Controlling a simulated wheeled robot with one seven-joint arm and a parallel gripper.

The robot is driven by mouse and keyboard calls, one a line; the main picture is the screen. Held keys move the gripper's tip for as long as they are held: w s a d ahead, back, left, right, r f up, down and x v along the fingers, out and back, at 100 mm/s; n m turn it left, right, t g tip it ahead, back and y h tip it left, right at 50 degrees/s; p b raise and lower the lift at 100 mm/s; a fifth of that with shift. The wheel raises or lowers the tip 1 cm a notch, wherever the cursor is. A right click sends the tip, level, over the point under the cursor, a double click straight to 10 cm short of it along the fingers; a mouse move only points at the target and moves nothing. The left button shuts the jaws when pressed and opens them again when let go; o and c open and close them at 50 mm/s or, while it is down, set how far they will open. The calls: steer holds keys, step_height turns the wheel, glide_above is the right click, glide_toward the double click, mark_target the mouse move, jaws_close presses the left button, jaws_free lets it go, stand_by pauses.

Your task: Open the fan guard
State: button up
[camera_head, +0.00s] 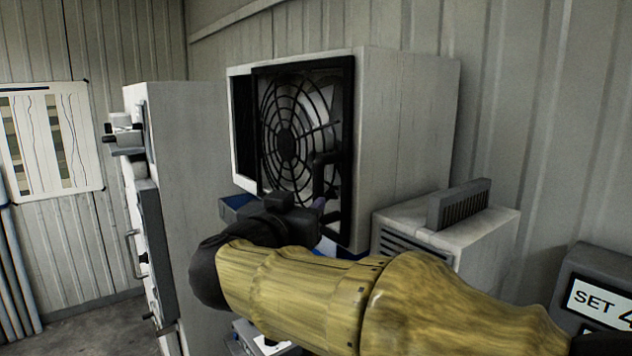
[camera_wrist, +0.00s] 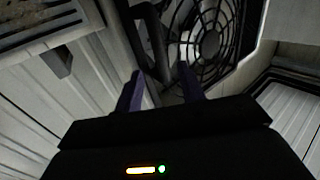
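The fan guard (camera_head: 287,143) is a round black wire grille in a square black frame on the front of a white housing. A dark strip of the housing's opening shows left of the frame; I cannot tell if the guard is ajar. Its black bar handle (camera_head: 318,178) is at the right side of the grille. In the wrist view the guard (camera_wrist: 210,40) is at the top and the handle (camera_wrist: 148,40) runs down towards my gripper (camera_wrist: 162,86). My gripper's purple fingers are apart, with the handle just ahead of them; contact is unclear. My dark wrist hides the guard's lower part in the head view.
The white housing (camera_head: 405,130) stands against a ribbed wall. A smaller vented unit (camera_head: 450,232) is at its right and a tall grey cabinet (camera_head: 190,180) at its left. A "SET" sign (camera_head: 600,300) is at lower right.

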mark_target(316, 191)
steer(key=p+x, duration=0.2)
steer(key=x, duration=0.7)
steer(key=shift+p, duration=0.4)
steer(key=shift+s, duration=0.1)
jaws_close()
